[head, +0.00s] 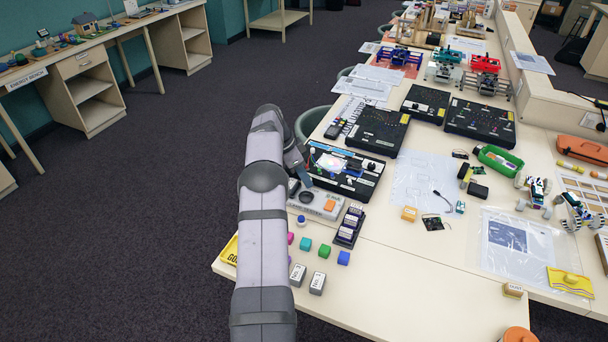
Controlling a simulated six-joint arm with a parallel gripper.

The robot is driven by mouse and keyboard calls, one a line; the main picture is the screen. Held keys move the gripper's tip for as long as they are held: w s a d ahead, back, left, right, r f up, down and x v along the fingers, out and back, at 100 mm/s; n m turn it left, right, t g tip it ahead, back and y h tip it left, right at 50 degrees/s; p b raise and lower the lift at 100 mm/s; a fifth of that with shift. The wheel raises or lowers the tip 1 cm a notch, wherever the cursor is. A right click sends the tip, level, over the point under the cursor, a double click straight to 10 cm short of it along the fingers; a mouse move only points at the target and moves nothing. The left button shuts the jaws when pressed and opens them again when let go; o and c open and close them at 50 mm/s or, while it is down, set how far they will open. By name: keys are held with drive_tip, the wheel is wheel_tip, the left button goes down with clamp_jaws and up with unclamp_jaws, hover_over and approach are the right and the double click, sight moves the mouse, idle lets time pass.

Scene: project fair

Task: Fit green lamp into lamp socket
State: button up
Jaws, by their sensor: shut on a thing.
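My gripper (304,178) is at the left end of a black lamp panel (360,177) on the long table. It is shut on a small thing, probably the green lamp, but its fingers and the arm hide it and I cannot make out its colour. The panel has a bright whitish patch, small knobs and a blue-edged strip at its back. I cannot pick out the lamp socket; the gripper end covers the panel's left part. Whether the held thing touches the panel cannot be told.
A grey unit with an orange button (330,206) lies just in front of the panel. More black panels (377,131) stand behind. The table's front middle is clear.

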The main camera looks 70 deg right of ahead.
drive_tip(key=shift+f+b, duration=1.4)
drive_tip(key=shift+f, duration=1)
drive_tip(key=shift+f+b, duration=0.55)
drive_tip(key=shift+f, duration=0.05)
drive_tip(key=o, duration=1.1)
drive_tip(key=shift+f, duration=0.1)
drive_tip(key=shift+a, duration=0.1)
drive_tip(key=o, duration=0.3)
drive_tip(key=shift+o, duration=0.2)
drive_tip(key=shift+w, duration=0.1)
